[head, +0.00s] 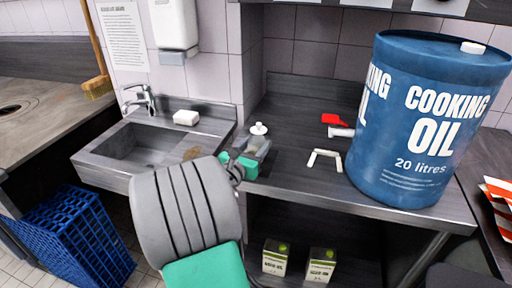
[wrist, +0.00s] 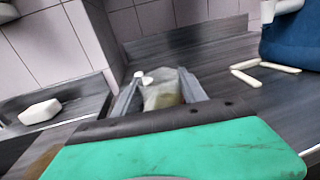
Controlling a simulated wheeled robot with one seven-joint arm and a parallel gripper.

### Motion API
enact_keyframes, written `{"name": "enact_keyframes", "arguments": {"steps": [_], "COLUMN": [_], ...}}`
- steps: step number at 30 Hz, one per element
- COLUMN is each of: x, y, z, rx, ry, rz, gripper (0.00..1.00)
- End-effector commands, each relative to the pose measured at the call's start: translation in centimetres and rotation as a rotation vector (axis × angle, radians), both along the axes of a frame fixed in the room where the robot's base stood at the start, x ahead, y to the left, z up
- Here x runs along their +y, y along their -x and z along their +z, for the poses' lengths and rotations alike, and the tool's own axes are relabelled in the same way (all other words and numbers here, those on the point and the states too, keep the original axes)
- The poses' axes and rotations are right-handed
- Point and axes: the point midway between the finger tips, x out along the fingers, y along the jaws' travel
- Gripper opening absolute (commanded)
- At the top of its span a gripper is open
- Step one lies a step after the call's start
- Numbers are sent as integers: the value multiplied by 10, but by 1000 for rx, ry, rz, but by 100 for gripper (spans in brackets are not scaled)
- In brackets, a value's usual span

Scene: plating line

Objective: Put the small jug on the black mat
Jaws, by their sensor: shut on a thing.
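My gripper (head: 254,153) is over the front left of the dark counter, beside the sink. In the wrist view my gripper (wrist: 160,95) is shut on a pale greyish object, which looks like the small jug (wrist: 164,92). The fingers hide much of its sides. A small white piece (wrist: 144,79) shows at its left, and a white top (head: 258,129) shows by the gripper in the head view. I cannot tell whether the held object touches the counter. I cannot pick out a black mat in either view.
A large blue cooking oil drum (head: 420,125) stands at the counter's right. A white bracket-shaped piece (head: 325,159) and a red item (head: 334,119) lie left of it. The sink (head: 122,178) with white soap (head: 186,117) is at left. The counter's back middle (head: 300,100) is clear.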

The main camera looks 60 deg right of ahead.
Motion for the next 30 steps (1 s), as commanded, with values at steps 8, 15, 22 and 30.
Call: {"name": "enact_keyframes", "arguments": {"steps": [8,15,22,30], "x": [0,0,0,19], "y": [0,0,0,-3], "z": [-1,-2,-1,1], "rx": [0,0,0,0], "ry": [2,1,1,-1], "rz": [0,0,0,6], "gripper": [1,65,71,71]}}
